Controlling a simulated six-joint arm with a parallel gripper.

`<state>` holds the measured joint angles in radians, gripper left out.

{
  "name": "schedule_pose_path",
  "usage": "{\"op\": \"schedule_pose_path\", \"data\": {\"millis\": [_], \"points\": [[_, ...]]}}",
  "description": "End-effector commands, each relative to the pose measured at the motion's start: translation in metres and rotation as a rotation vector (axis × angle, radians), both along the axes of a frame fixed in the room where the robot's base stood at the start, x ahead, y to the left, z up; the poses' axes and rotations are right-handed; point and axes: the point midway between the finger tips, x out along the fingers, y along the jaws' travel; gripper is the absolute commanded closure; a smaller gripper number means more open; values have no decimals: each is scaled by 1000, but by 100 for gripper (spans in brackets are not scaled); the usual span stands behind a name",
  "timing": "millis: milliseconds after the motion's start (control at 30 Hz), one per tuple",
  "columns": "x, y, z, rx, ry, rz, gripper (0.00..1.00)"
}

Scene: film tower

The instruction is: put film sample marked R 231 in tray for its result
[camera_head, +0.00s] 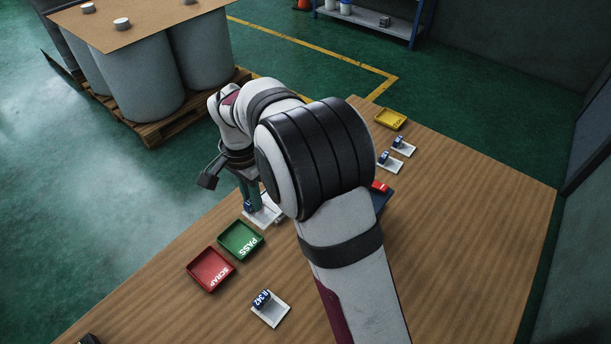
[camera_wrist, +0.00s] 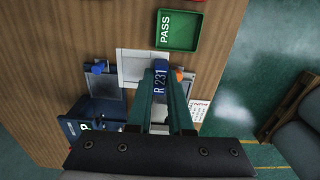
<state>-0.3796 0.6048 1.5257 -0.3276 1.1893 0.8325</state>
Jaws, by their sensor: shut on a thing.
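The film sample R 231 shows in the wrist view as a blue tag (camera_wrist: 159,82) between my gripper's teal fingers (camera_wrist: 160,78). My gripper (camera_head: 250,198) is shut on the tag. A pale plate (camera_wrist: 131,66) shows beside and under the fingers; whether it is raised off the table I cannot tell. In the head view a white plate (camera_head: 266,214) shows below my gripper. The green PASS tray (camera_head: 240,240) lies close by and appears empty; it also shows in the wrist view (camera_wrist: 180,44). The red SCRAP tray (camera_head: 211,270) beside it appears empty. A yellow tray (camera_head: 390,119) lies at the far edge.
A dark blue unit (camera_wrist: 75,132) shows a green letter P in the wrist view. Another sample tagged R 342 (camera_head: 262,298) lies nearest the front. Two more tagged samples (camera_head: 388,160) (camera_head: 402,146) lie near the yellow tray. The right of the table is clear. My arm hides its middle.

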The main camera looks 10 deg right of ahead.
Motion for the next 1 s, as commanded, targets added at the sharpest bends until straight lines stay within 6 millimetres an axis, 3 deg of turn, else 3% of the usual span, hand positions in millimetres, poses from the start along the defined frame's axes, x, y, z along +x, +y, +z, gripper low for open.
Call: {"op": "schedule_pose_path", "data": {"millis": [33,100,200,300,467,800,1000], "points": [[-8,27,-13,-2,4,13,100],[-20,62,-29,-2,2,12,100],[-37,100,-48,-1,1,9,100],[-50,123,-60,1,-1,6,100],[-58,135,-70,1,-1,1,100],[-58,135,-108,2,-1,0,100],[-57,135,-119,1,-1,0,100]]}}
